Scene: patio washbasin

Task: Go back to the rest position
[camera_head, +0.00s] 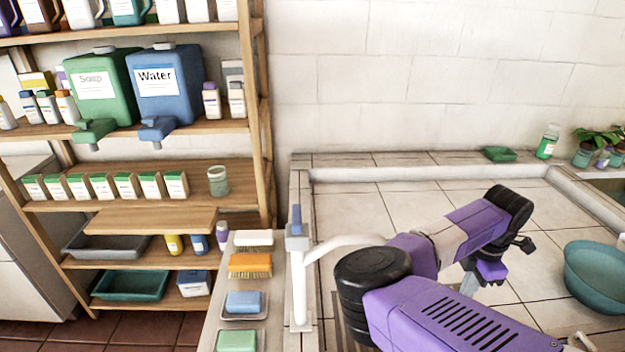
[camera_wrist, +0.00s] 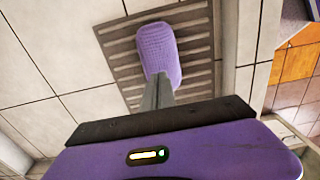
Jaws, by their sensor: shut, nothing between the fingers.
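My gripper (camera_head: 469,285) hangs over the tiled basin (camera_head: 365,217) in the head view, partly hidden behind my purple arm. In the wrist view my gripper (camera_wrist: 159,88) shows its grey fingers together, shut and empty. A textured purple oval shows at the far end of the fingers. I cannot tell whether it is the fingertip or a thing beyond it. A slatted drain grate (camera_wrist: 118,48) lies behind it on the tiles.
A white tap (camera_head: 299,270) with a blue top stands left of my arm. Brushes and sponges line the ledge (camera_head: 216,300). A wooden shelf (camera_head: 130,210) with soap and water containers stands left. A teal bowl (camera_head: 597,280) sits right of my gripper.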

